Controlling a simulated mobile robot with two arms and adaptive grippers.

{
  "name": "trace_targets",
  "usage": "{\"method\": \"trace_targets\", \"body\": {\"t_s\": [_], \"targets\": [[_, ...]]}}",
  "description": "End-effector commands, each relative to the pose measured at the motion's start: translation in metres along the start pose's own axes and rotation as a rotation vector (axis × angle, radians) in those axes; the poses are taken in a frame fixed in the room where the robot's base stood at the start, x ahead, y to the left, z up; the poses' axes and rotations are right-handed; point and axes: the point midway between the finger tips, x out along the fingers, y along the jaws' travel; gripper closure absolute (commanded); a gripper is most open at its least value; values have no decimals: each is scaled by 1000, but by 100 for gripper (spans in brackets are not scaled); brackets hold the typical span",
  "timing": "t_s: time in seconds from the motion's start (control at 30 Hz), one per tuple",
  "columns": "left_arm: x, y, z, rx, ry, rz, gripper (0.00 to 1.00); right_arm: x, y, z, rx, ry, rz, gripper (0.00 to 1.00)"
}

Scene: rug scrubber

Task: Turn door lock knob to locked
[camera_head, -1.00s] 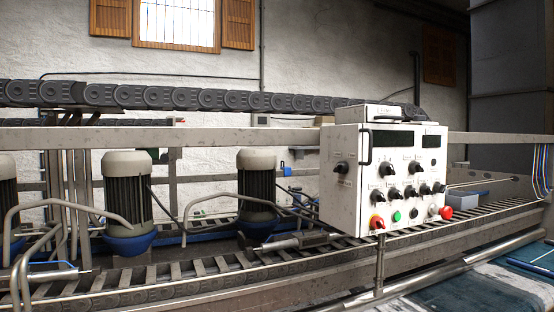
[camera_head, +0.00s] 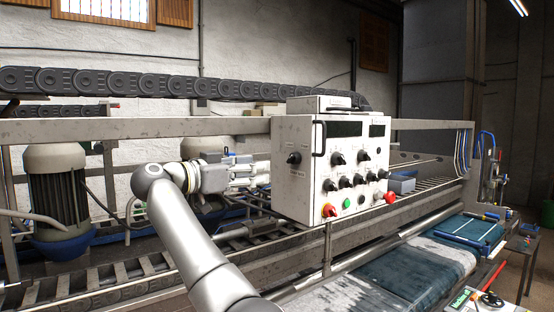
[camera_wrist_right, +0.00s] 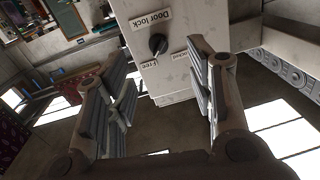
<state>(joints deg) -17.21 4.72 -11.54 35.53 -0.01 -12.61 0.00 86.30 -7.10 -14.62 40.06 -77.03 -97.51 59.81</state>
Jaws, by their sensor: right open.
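The door lock knob (camera_head: 294,158) is a black knob on the left side face of the white control box (camera_head: 290,200). In the right wrist view the knob (camera_wrist_right: 158,44) sits between a "Door lock" label and small "Free" and "Locked" labels. My left gripper is out of view.
The box's front carries several black knobs, a green button (camera_head: 347,204), and red emergency buttons (camera_head: 390,198). A metal rail (camera_head: 130,129) runs behind the box, a roller conveyor (camera_head: 130,270) below. A motor (camera_head: 58,195) stands left. Free air lies between gripper and box.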

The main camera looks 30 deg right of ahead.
Motion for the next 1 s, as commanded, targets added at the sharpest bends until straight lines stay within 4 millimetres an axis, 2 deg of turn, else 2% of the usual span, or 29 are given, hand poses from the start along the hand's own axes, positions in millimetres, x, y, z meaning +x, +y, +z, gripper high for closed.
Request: {"method": "trace_targets", "body": {"t_s": [0.07,0.23,0.5,0.7,1.0], "targets": [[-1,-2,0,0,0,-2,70,0,3,-12,19,12,13,51],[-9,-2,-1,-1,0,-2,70,14,4,-17,24,15,17,51],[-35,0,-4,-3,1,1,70,66,5,-19,22,14,17,51],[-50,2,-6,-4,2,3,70,95,5,-18,22,15,15,51],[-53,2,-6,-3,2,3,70,107,5,-15,23,14,13,51]]}}
